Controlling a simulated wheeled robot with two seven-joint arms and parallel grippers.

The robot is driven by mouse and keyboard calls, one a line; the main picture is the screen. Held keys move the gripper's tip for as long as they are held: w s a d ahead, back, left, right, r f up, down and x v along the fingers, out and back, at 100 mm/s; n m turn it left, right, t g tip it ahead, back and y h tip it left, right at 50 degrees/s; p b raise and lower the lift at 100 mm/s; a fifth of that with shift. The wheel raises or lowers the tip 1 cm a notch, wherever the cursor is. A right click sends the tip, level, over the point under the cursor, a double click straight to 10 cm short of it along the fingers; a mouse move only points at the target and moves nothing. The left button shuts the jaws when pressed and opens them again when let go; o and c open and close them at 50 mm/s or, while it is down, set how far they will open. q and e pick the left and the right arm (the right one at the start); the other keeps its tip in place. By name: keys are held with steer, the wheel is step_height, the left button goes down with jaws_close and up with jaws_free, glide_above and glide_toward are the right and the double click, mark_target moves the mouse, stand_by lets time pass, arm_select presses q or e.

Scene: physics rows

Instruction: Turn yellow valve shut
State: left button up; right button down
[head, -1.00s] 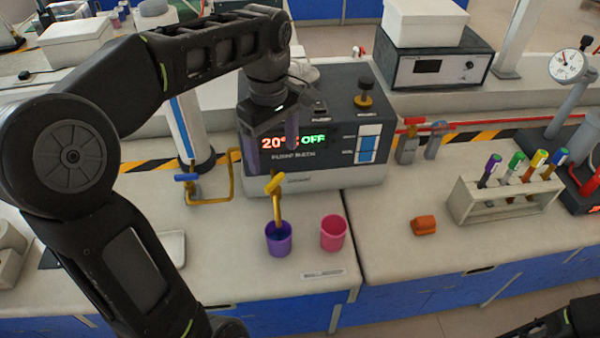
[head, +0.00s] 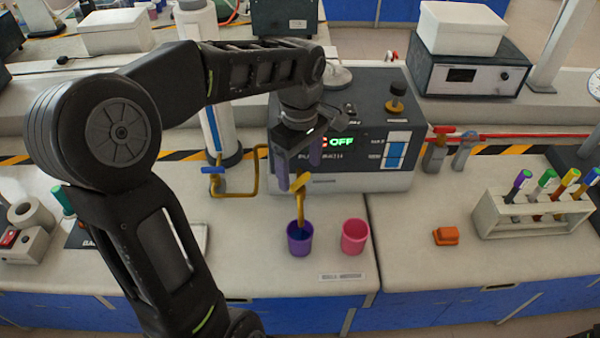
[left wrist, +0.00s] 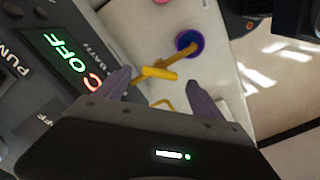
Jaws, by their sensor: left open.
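The yellow valve (head: 301,194) is a tap with a lever handle at the front of the pump bath. Its spout points down into a purple cup (head: 300,240). My left gripper (head: 300,172) is open, fingers down, just above and behind the yellow handle. In the left wrist view the yellow handle (left wrist: 160,73) shows just beyond and between the open fingertips (left wrist: 160,88); I see no clear contact. The purple cup (left wrist: 188,42) lies beyond it. My right gripper is not in view.
The pump bath (head: 350,180) stands close behind the gripper, its display partly hidden, showing OFF. A blue-handled valve (head: 214,171) is to the left. A pink cup (head: 355,237), an orange block (head: 446,236) and a tube rack (head: 535,214) stand to the right.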

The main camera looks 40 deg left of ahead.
mark_target(300, 183)
arm_select(q)
steer(key=shift+f, duration=1.25)
steer(key=c, duration=1.4)
